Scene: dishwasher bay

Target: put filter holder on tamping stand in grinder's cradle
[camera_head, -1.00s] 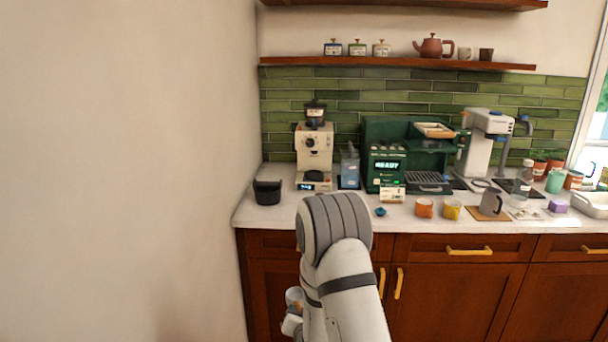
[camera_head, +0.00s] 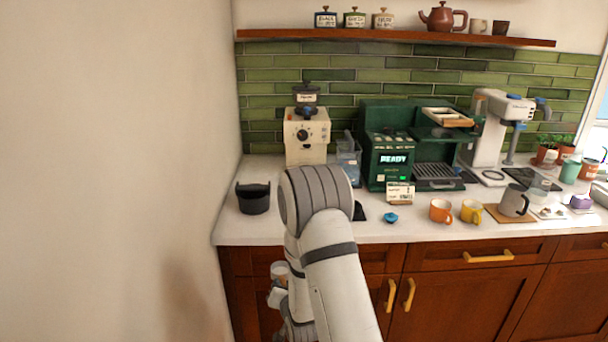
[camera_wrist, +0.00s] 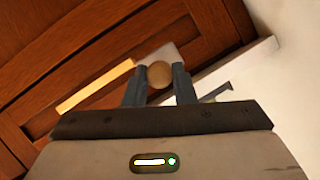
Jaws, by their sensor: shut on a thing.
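My gripper (camera_wrist: 159,82) is shut on a round tan piece seen end-on between its two fingers in the wrist view. It looks like the end of the filter holder's handle (camera_wrist: 159,74), and the rest of the holder cannot be made out. In the head view the gripper does not show clearly. The beige grinder (camera_head: 306,138) with a dark hopper stands upright on the counter at the back left. My arm covers its lower front, so its cradle is hidden. I cannot identify the tamping stand with certainty.
A black bin (camera_head: 253,198) stands left of the grinder. The green coffee machine (camera_head: 390,158) reads READY on its right. A small sign (camera_head: 400,193), a blue object (camera_head: 391,217), an orange mug (camera_head: 440,210) and a yellow mug (camera_head: 471,211) line the counter front. A wall bounds the left.

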